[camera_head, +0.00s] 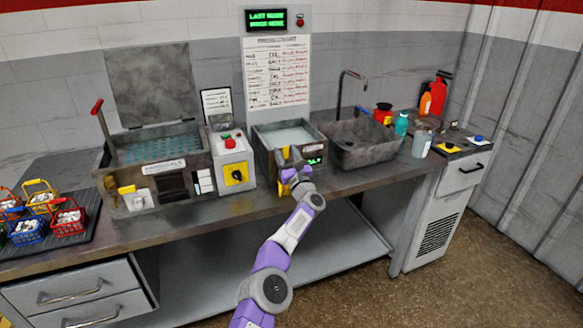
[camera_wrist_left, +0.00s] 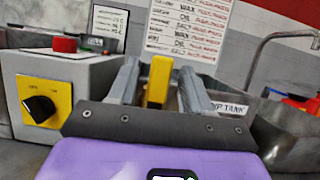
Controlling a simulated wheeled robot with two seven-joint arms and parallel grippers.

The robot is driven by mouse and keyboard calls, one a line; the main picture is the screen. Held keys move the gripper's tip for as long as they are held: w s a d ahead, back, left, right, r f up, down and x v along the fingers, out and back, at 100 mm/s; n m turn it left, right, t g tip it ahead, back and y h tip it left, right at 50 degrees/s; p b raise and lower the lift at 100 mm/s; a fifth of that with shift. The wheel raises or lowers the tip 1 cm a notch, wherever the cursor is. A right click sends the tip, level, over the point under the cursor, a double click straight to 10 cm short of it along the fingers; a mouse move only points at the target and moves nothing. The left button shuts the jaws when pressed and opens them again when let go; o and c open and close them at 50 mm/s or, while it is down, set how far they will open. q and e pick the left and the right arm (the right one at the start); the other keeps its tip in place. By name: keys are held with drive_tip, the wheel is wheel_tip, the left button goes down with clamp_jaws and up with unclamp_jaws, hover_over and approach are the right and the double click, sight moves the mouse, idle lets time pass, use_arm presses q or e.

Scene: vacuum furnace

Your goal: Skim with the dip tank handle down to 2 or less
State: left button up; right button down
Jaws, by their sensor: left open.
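The dip tank (camera_head: 262,134) is the grey box in the middle of the bench, with pale liquid (camera_head: 288,137) inside. Its front carries a small green display (camera_head: 315,161), too small to read. The yellow dip tank handle (camera_wrist_left: 159,80) stands upright at the tank's front. My left gripper (camera_head: 293,172) is at the front of the tank. In the left wrist view its two fingers are open, one on each side of the handle, with gaps visible. The "dip tank" label (camera_wrist_left: 229,107) is partly hidden by the right finger. My right gripper is not in view.
A sink (camera_head: 362,144) with a tall faucet (camera_head: 341,92) is close on the right. A lidded bath (camera_head: 155,150) and small baskets (camera_head: 68,218) are farther left.

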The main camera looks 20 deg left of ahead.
use_arm(q)
drive_tip(key=shift+b+v, duration=0.7)
drive_tip(key=shift+v, duration=2.85)
drive_tip(key=shift+a, duration=0.1)
drive_tip(key=shift+f, duration=0.1)
